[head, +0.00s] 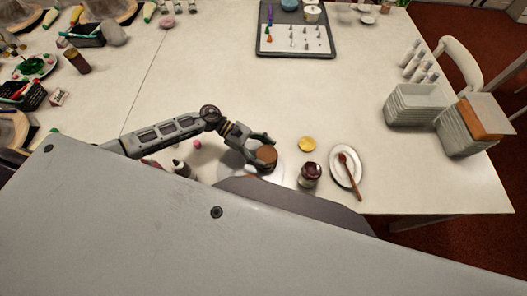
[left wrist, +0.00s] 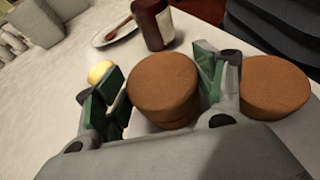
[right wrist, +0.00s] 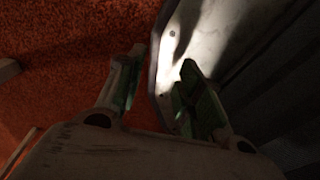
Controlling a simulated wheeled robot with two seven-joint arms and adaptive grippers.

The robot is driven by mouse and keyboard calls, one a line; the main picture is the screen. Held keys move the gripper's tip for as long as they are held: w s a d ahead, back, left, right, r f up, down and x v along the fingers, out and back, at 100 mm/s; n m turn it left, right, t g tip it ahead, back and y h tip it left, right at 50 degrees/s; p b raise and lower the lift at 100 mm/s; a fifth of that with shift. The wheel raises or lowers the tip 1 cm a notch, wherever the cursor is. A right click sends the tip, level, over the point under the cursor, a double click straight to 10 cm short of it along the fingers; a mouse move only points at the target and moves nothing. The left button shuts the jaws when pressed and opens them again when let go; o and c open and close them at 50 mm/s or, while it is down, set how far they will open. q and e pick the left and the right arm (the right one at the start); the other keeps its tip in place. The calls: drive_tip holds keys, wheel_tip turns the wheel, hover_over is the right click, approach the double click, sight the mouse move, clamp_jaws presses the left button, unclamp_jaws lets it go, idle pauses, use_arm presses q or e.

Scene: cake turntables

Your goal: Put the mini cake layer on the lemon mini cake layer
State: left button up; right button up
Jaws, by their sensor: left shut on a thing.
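My left gripper (head: 264,151) is shut on a brown round mini cake layer (head: 267,157), which also shows between the fingers in the left wrist view (left wrist: 163,80). A lower edge shows beneath it there; I cannot tell whether that is a second layer. Another brown round layer (left wrist: 274,84) sits beside the right finger. A small yellow disc (head: 307,144) lies on the table right of the gripper, partly behind a finger in the left wrist view (left wrist: 101,72). I cannot tell which piece is the lemon layer. My right gripper (right wrist: 155,88) is open and empty over red carpet.
A dark red jar (head: 310,174) and a white plate (head: 338,164) with a brown-handled utensil are right of the gripper. A grey tray (head: 263,42) of nozzles lies at the back. White stacked containers (head: 415,104) stand at right. The middle of the table is clear.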

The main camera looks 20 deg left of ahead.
drive_tip(key=shift+d+f, duration=0.1)
drive_tip(key=shift+f, duration=0.05)
use_arm(q)
drive_tip(key=o, duration=1)
use_arm(e)
drive_tip(key=shift+d, duration=0.35)
